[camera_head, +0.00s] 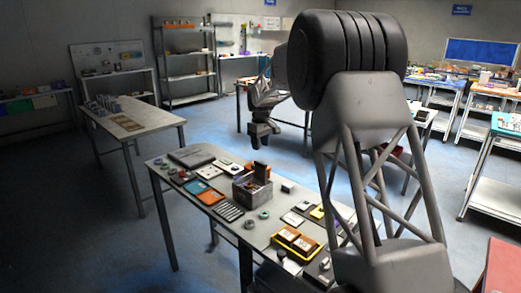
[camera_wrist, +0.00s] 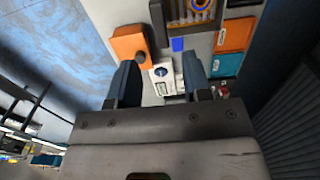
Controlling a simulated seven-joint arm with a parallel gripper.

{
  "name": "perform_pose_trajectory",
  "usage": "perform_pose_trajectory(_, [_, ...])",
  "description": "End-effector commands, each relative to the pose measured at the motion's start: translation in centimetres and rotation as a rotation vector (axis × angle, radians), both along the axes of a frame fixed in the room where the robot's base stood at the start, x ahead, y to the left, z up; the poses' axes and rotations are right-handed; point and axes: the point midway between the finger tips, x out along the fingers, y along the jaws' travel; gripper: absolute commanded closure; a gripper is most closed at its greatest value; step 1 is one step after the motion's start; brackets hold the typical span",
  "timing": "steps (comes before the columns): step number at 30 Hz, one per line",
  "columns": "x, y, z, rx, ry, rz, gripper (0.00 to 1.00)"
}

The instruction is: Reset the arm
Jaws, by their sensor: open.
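My gripper (camera_head: 263,150) hangs in the air beyond the table (camera_head: 222,219) in the head view, partly beside my large arm links. In the wrist view my gripper (camera_wrist: 160,76) has its two dark fingers apart, with nothing held between them. Past the fingers a white item with a dark round part (camera_wrist: 161,72) lies on a pale surface, apart from the fingertips. An orange box (camera_wrist: 130,43) lies to its left.
The table holds a grey box of items (camera_head: 252,190), a yellow tray (camera_head: 296,242) and several small flat items. Another table (camera_head: 150,115) stands at the left, and a shelf rack (camera_head: 187,65) stands behind. Blue floor lies between them. My arm hides part of the right side.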

Motion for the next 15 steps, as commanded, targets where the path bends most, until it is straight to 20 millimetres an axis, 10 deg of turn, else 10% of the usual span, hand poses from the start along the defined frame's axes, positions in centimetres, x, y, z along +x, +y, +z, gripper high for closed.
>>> perform_pose_trajectory(15, [-0.28,-0.14,0.49,0.001,-0.002,-0.004,0.55])
